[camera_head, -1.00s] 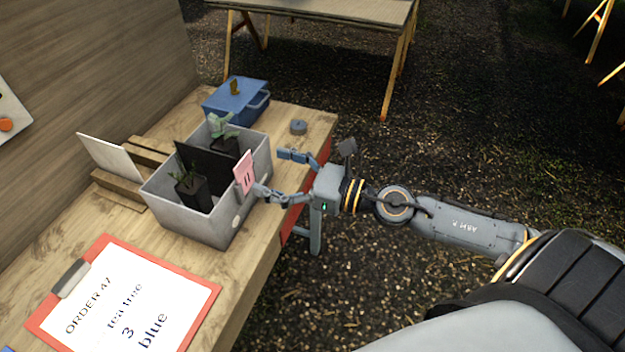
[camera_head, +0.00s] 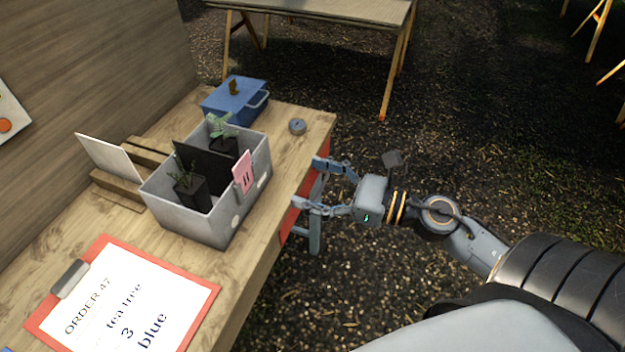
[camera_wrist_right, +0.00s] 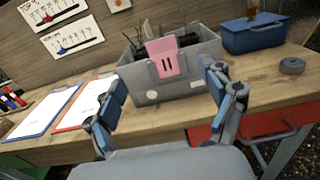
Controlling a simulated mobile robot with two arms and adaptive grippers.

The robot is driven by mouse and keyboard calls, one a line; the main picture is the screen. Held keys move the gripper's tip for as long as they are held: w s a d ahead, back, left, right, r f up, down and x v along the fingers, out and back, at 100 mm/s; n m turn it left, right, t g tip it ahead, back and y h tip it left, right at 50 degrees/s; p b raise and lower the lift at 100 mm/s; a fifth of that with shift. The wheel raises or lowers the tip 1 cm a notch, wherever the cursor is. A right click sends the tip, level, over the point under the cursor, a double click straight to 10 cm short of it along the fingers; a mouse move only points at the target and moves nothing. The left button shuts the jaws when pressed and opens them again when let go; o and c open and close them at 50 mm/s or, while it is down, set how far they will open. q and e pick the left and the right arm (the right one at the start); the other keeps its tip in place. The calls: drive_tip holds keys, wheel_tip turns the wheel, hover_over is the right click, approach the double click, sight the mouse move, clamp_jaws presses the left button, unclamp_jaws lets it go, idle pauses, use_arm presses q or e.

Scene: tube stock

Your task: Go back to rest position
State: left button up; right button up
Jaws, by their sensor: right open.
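My right gripper (camera_head: 322,186) is open and empty, just off the right edge of the table (camera_head: 262,262) in the head view. Its two fingers also show in the right wrist view (camera_wrist_right: 165,98), apart, with the grey bin beyond them. The grey bin (camera_head: 190,226) stands on the table and holds small dark pots with green plants and a black divider. A pink tag (camera_head: 243,172) with dark marks sits on the bin's near wall, apart from the gripper. My left gripper is in neither view.
A blue box (camera_head: 235,98) with a handle and a grey roll (camera_head: 297,126) lie behind the bin. A clipboard with an order sheet (camera_head: 125,305) lies in front. A white card (camera_head: 108,158) leans on wooden blocks. Free ground lies right of the table.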

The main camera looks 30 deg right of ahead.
drive_tip(key=shift+f, duration=0.1)
drive_tip(key=w+d+f+m+t+h, duration=0.1)
drive_tip(key=w+d+f+m+h, duration=0.1)
drive_tip(key=d+f+m+h, duration=0.5)
drive_tip(key=w+d+f+m, duration=0.1)
drive_tip(key=d+f+m, duration=0.3)
drive_tip(key=f+m, duration=0.7)
drive_tip(key=s+d+f+m+g+h, duration=0.1)
drive_tip(key=s+f+m+g+h, duration=0.2)
drive_tip(key=f, duration=0.7)
drive_tip(key=s+d+f+m+h, duration=0.1)
drive_tip(key=s+d+f+m, duration=0.3)
drive_tip(key=f, duration=0.6)
drive_tip(key=s+a+f+m+g, duration=0.3)
drive_tip(key=s+f+m, duration=0.15)
drive_tip(key=f, duration=0.25)
drive_tip(key=s+a+f+m+g, duration=0.2)
drive_tip(key=s+a+f+m, duration=0.15)
drive_tip(key=s+f, duration=0.35)
drive_tip(key=s+a+f+m+g, duration=0.3)
drive_tip(key=s+a+f+m, duration=0.1)
drive_tip(key=s, duration=0.5)
drive_tip(key=s+a+f+m+g, duration=0.3)
drive_tip(key=s+f, duration=0.3)
drive_tip(key=s, duration=0.3)
drive_tip(key=shift+a+f+m, duration=0.35)
drive_tip(key=shift+a+m, duration=0.25)
drive_tip(key=shift+a, duration=0.1)
drive_tip(key=shift+s, duration=0.1)
